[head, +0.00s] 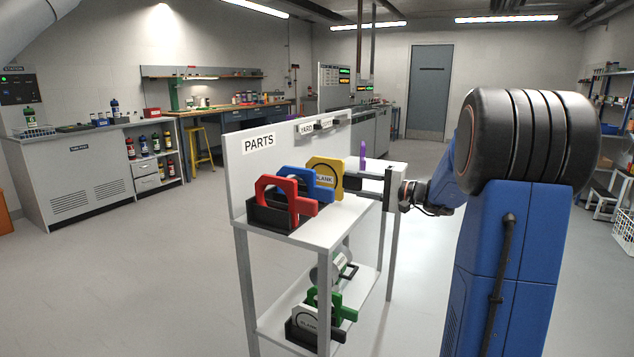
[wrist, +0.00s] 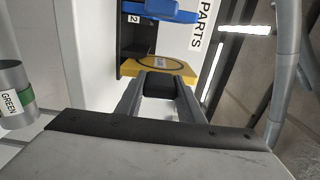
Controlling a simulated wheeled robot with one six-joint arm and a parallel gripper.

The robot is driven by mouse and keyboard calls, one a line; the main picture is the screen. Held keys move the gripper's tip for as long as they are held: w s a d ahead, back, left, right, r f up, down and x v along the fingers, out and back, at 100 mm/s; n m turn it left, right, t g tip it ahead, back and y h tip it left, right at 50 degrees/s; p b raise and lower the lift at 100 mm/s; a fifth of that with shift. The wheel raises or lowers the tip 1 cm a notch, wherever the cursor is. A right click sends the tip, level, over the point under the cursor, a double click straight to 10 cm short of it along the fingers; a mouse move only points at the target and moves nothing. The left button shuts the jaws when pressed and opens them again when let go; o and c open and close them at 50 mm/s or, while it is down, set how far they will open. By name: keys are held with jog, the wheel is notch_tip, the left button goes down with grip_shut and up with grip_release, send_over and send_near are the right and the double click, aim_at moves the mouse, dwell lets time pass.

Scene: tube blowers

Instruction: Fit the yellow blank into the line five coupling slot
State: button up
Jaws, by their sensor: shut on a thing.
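The yellow blank (head: 325,174), a plate with a dark ring and the word BLANK, stands upright at the top of the parts stand, behind the blue piece. My gripper (head: 345,181) reaches in from the right and is shut on its right side. In the wrist view the yellow blank (wrist: 178,67) lies at the fingertips of my gripper (wrist: 160,78), close to a dark holder. I cannot tell whether its lower edge still sits in the holder. The line five coupling slot cannot be made out in either view.
A red piece (head: 290,190) and a blue piece (head: 322,192) stand beside the blank on the parts stand (head: 318,232). The lower shelf holds green (head: 340,305) and grey pieces. A purple item (head: 362,154) stands behind my gripper. The floor left of the stand is clear.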

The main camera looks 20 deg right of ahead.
jog(key=shift+v, duration=3.25)
jog(key=shift+v, duration=2.95)
jog(key=shift+d, duration=0.15)
